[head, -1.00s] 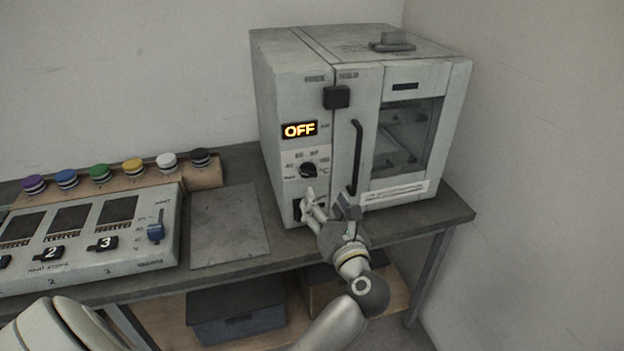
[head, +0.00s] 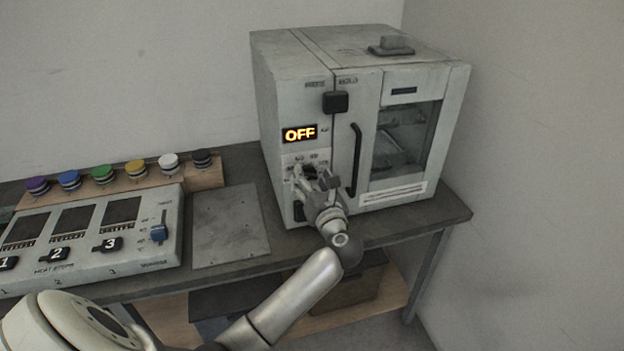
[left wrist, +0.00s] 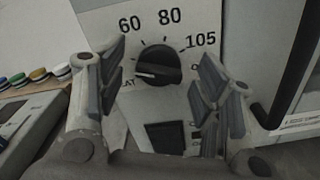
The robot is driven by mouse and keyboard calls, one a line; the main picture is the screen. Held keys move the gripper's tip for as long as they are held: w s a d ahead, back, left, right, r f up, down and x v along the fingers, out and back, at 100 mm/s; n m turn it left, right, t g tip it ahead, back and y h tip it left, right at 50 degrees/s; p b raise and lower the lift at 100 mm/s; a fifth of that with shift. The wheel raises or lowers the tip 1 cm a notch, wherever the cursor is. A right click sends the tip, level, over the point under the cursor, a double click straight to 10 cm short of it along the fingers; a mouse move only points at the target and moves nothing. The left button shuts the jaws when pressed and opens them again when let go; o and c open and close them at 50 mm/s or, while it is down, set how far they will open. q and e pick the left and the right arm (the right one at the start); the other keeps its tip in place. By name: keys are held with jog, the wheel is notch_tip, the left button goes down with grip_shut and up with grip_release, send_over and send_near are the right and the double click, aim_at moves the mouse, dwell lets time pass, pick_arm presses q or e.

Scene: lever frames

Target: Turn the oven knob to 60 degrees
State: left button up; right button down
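The oven (head: 285,95) stands at the back right of the table, and its display (head: 299,134) reads OFF. The round black oven knob (left wrist: 158,65) shows in the left wrist view under the printed 60, 80 and 105. Its white pointer line points left and slightly down, below the 60, by a partly hidden label. My left gripper (head: 312,178) is open in front of the knob, with one finger on each side of it in the left wrist view and gaps between. In the head view the gripper mostly hides the knob. My right gripper is not in view.
A black door handle (head: 355,160) stands just right of my gripper. A dark square switch (left wrist: 165,137) sits below the knob. A control panel (head: 150,262) and several coloured buttons are at the left.

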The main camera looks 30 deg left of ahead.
pick_arm(q)
jog(key=c, duration=1)
jog(key=shift+o, duration=0.2)
jog(key=m+p, duration=0.4)
jog(key=shift+d+r+m+p, duration=0.1)
jog(key=shift+m+p, duration=0.25)
jog(key=shift+m, duration=0.05)
jog(key=shift+f+m+p, duration=0.2)
jog(key=shift+m+p, duration=1.25)
jog(key=shift+m, duration=0.55)
jog(key=o, duration=1)
